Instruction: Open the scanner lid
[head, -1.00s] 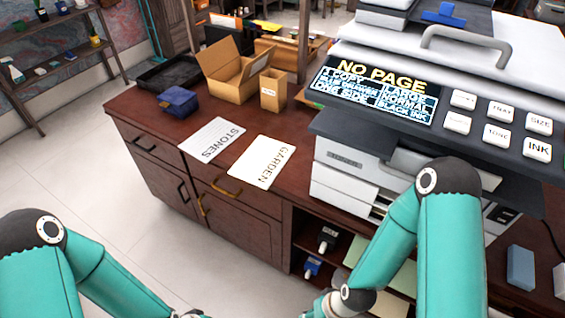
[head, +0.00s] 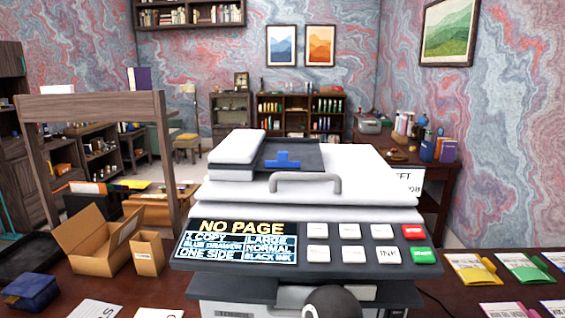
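The scanner lid (head: 372,184) is the white top of the printer, and it lies shut in the head view. A grey handle (head: 305,177) arches across its front edge. A blue clip-shaped piece (head: 283,158) sits on the dark feeder tray on top. Below the lid, the dark control panel (head: 330,271) carries a screen reading "NO PAGE" (head: 241,228) and several buttons. Neither gripper shows. A dark rounded part of my arm shows at the bottom centre, in front of the printer body.
An open cardboard box (head: 92,243), a small carton (head: 148,254) and a blue box (head: 30,290) stand left of the printer. Yellow (head: 470,268) and green (head: 523,267) folders lie to the right. A wooden frame (head: 95,107) rises behind the boxes.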

